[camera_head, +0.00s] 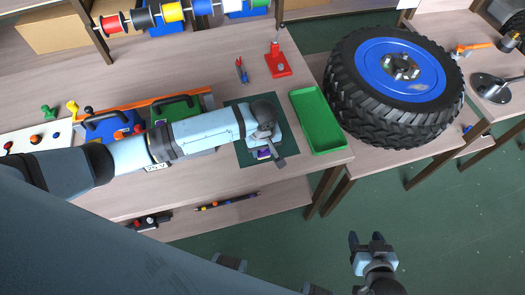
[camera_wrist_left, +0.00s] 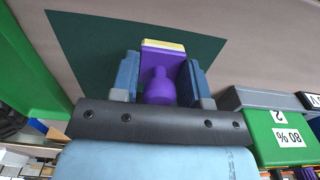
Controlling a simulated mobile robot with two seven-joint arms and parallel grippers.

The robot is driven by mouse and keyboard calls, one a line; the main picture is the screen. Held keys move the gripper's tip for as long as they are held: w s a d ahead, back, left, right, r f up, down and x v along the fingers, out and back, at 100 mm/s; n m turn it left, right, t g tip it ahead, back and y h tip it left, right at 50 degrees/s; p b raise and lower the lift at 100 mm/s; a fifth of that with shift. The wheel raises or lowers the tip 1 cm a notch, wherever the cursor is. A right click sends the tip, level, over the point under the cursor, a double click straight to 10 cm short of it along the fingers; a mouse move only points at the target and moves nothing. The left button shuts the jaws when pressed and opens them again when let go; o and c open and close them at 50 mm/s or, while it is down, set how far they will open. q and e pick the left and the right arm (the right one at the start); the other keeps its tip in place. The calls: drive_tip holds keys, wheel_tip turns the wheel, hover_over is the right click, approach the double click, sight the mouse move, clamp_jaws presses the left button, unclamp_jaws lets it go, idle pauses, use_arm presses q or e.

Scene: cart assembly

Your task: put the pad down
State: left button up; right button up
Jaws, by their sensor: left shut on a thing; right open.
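The pad is a purple block with a knob-like handle and a yellow and white layer at its far edge. It shows between the fingers in the left wrist view (camera_wrist_left: 159,88), and a bit of its purple shows in the head view (camera_head: 264,154). My left gripper (camera_head: 266,151) is shut on the pad, with one finger on each side. The gripper and pad are over the dark green square mat (camera_head: 287,151), which also shows in the left wrist view (camera_wrist_left: 85,50). I cannot tell whether the pad touches the mat. My right gripper (camera_head: 366,240) is open and empty, over the floor.
An empty green tray (camera_head: 318,118) lies just right of the mat. A big tyre with a blue rim (camera_head: 398,75) lies further right. A red tool stand (camera_head: 278,62) is behind. Blue and green cases (camera_head: 183,107) lie left, near my left arm.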

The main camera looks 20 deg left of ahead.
use_arm(q)
drive_tip(key=shift+f, duration=1.3)
drive_tip(key=shift+f, duration=0.1)
drive_tip(key=o, duration=0.8)
wheel_tip(320, 180, up, 12)
drive_tip(key=shift+r, duration=0.1)
drive_tip(key=s+d+f+m+h, duration=0.1)
drive_tip(key=s+d+f+m+t+h, duration=0.1)
drive_tip(key=d+f, duration=0.1)
drive_tip(key=s+d+f+m+t+h, duration=0.1)
drive_tip(key=s+f, duration=0.1)
drive_tip(key=shift+d+f+h, duration=0.25)
drive_tip(key=shift+h, duration=0.15)
drive_tip(key=s+a+f+m+t, duration=0.1)
drive_tip(key=s+a+m+t, duration=0.1)
drive_tip(key=s+a+t, duration=0.1)
drive_tip(key=s+a+f+m+t, duration=0.2)
drive_tip(key=s+a+t, duration=0.1)
drive_tip(key=s, duration=0.2)
drive_tip(key=s+a+f+m+t, duration=0.2)
drive_tip(key=s+a+m+t, duration=0.1)
drive_tip(key=s, duration=0.2)
drive_tip(key=shift+s+a, duration=0.1)
drive_tip(key=shift+a, duration=0.2)
